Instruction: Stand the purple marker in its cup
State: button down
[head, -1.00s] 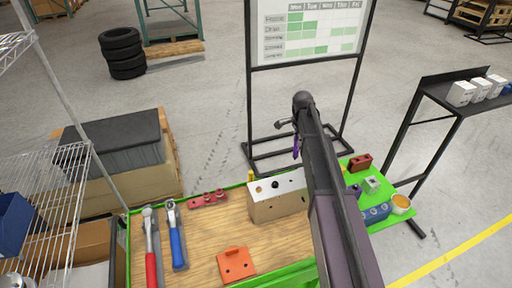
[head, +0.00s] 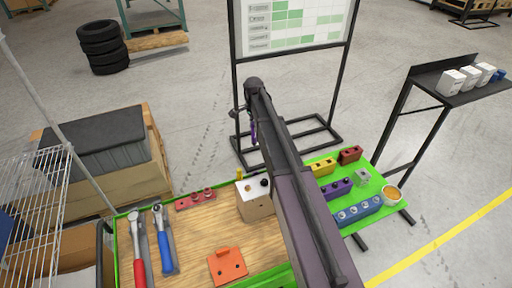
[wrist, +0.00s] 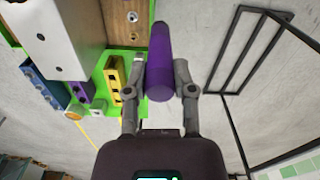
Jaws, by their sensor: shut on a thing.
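The purple marker (wrist: 160,62) is between the two fingers of my gripper (wrist: 160,75) in the wrist view, held off the work table. In the head view the marker (head: 253,134) shows as a small purple piece below the tip of my arm, beyond the table's back edge. My gripper is small and partly hidden there. A small round cup-like container (head: 393,193) with an orange inside stands at the table's right end. I cannot tell whether it is the marker's cup.
A pale block with holes (head: 252,207) stands mid-table, partly behind my arm. Purple (head: 338,188), blue (head: 360,209), yellow (head: 322,167) and red (head: 349,155) blocks lie right. An orange piece (head: 227,266) and two ratchets (head: 162,240) lie left. A whiteboard stand (head: 238,100) rises behind.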

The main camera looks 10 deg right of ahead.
jog(key=shift+s+a, duration=0.1)
jog(key=s+f+m+b, duration=0.1)
jog(key=s+f+b, duration=0.4)
jog(key=s, duration=0.2)
jog(key=shift+a+f+b, duration=0.15)
jog(key=shift+f+b, duration=0.2)
jog(key=shift+b, duration=0.05)
jog(key=shift+f, duration=0.15)
jog(key=shift+f+b, duration=2.1)
jog(key=shift+b, duration=0.15)
jog(key=shift+f, duration=0.1)
notch_tip(320, 180, down, 6)
jog(key=b, duration=0.6)
dwell(0.9)
